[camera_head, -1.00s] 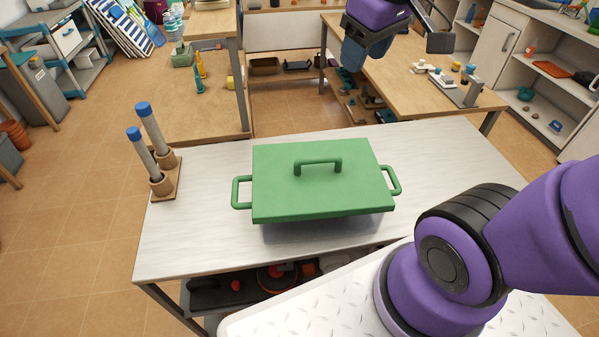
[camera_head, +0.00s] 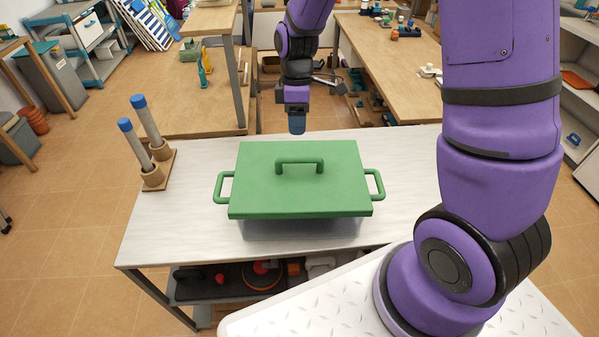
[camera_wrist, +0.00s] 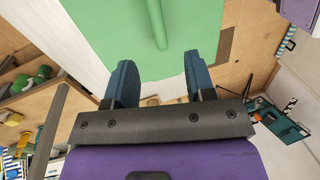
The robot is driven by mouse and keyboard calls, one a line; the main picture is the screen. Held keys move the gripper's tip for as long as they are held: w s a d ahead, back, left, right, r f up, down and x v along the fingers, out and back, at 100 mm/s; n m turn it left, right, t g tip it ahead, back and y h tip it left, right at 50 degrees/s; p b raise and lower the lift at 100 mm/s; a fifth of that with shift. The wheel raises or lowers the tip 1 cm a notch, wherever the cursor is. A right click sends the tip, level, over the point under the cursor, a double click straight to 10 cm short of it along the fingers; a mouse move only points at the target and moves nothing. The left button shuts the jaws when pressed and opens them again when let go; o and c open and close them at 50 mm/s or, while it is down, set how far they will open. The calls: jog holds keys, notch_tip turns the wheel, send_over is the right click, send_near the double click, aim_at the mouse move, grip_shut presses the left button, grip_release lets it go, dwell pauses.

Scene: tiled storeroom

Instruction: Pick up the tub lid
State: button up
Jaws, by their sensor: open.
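The green tub lid (camera_head: 300,188) sits on a translucent tub (camera_head: 300,229) on the light table. It has an arched handle on top and a loop handle at each side. My gripper (camera_head: 297,124) hangs above the table's far side, beyond the lid and apart from it. In the wrist view my gripper (camera_wrist: 158,80) is open, with nothing between its two blue fingers. The lid (camera_wrist: 122,35) and part of its top handle (camera_wrist: 152,22) show beyond the fingertips there.
A wooden stand (camera_head: 160,172) with two blue-capped tubes is on the table's left side. The light table (camera_head: 190,225) has bare surface around the tub. Wooden workbenches (camera_head: 395,60) stand behind. A lower shelf (camera_head: 235,290) beneath the table holds several items.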

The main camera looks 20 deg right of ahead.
aim_at(294, 157)
jog(key=f, duration=0.3)
jog(key=s+a+f, duration=0.1)
jog(key=f, duration=0.7)
jog(key=shift+s+a+f, duration=0.15)
jog(key=shift+a, duration=0.05)
jog(key=shift+c, duration=0.2)
grip_shut()
